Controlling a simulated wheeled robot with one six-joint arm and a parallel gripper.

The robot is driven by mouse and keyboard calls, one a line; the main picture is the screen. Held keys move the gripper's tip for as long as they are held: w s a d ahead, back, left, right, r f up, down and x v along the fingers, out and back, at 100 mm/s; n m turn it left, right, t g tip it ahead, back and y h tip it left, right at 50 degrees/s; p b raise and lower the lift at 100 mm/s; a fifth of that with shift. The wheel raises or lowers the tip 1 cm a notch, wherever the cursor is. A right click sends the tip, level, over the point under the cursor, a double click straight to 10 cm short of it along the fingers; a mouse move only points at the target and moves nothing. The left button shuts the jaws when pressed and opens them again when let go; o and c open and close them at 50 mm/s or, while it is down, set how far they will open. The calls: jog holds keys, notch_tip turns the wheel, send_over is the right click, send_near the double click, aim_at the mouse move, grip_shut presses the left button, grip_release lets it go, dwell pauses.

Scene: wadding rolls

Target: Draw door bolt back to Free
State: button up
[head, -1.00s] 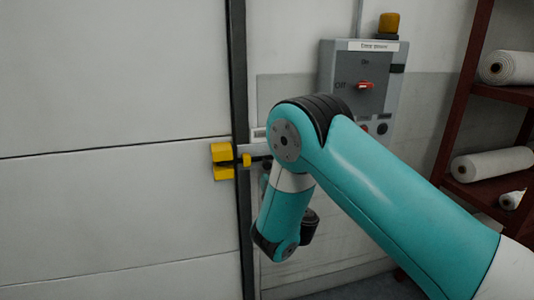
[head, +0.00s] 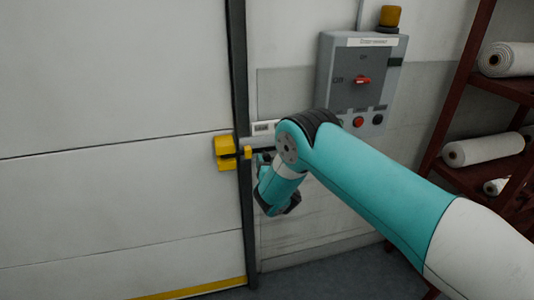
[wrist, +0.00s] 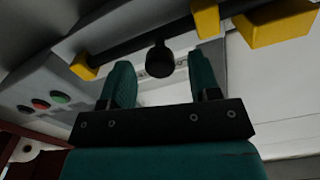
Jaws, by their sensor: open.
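The door bolt shows in the wrist view as a dark bar (wrist: 115,50) running through yellow brackets, with a round dark knob (wrist: 159,62). The bar appears to reach the yellow keeper (wrist: 280,27), which sits on the door edge in the head view (head: 225,152). My gripper (wrist: 159,60) is open, with its two teal fingers on either side of the knob; I see gaps and cannot tell how deep the knob sits between them. In the head view my arm hides most of the bolt. The "Free" mark cannot be read.
A grey switch box (head: 355,75) with a red handle and buttons hangs right of the bolt, an amber lamp (head: 390,17) above it. A dark red rack (head: 450,130) with white rolls stands at the right. The pale door (head: 110,100) fills the left. Floor shows below.

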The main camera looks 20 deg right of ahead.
jog(key=shift+w, duration=1.1)
jog(key=shift+c, duration=0.5)
